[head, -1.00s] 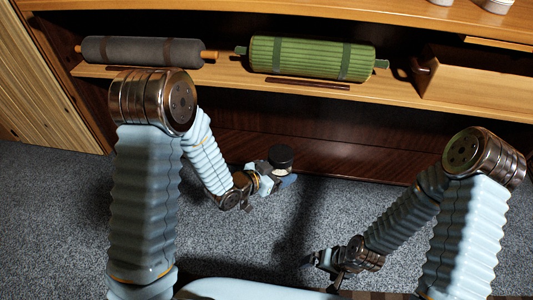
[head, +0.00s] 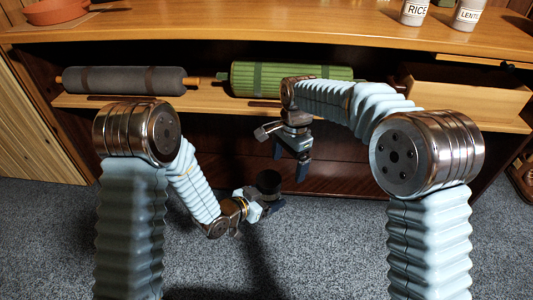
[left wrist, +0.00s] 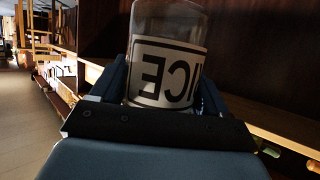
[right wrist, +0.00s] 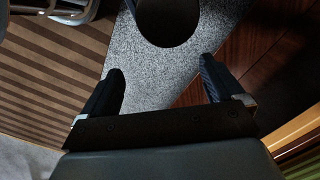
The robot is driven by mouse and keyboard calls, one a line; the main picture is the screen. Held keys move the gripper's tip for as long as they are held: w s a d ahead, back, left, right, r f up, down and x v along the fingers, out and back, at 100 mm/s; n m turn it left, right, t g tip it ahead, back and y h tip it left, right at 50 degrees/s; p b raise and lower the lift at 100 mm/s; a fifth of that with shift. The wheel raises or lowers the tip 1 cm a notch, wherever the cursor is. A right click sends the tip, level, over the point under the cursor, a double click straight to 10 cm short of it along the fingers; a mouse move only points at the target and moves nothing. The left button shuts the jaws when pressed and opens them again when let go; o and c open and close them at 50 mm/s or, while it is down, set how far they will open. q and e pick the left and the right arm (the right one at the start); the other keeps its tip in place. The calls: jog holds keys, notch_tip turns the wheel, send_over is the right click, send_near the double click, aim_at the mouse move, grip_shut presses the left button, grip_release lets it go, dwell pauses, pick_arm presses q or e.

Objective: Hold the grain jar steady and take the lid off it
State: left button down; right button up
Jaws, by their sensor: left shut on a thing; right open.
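The grain jar (left wrist: 165,72) is a clear glass jar with a white label, its letters upside down in the left wrist view. Its dark round lid (head: 268,181) is on top in the head view. My left gripper (head: 266,205) is shut around the jar and holds it above the floor, in front of the cabinet. The lid also shows as a dark disc at the top of the right wrist view (right wrist: 168,20). My right gripper (head: 290,166) is open and empty, pointing down, above and slightly right of the lid in the head view, apart from it.
The wooden counter (head: 250,32) carries jars labelled RICE (head: 415,12) and LENTIL (head: 467,16) and an orange pan (head: 55,12). The shelf below holds a grey roll (head: 120,80), a green roll (head: 258,78) and a wooden box (head: 465,97). Carpet lies open below.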

aim_at(266, 177)
jog(key=shift+n+t, duration=0.3)
jog(key=shift+n, duration=0.1)
jog(key=a+r, duration=0.1)
jog(key=s+a+r, duration=0.1)
jog(key=a, duration=0.1)
jog(key=a+r, duration=0.1)
jog(key=a, duration=0.1)
jog(key=shift+s+a+r, duration=0.15)
jog(key=shift+s+r, duration=0.1)
jog(key=shift+r, duration=0.1)
jog(key=shift+s+a+f+h, duration=0.1)
jog(key=shift+a+h, duration=0.1)
jog(key=shift+h, duration=0.1)
notch_tip(266, 177, down, 8)
jog(key=shift+r, duration=0.25)
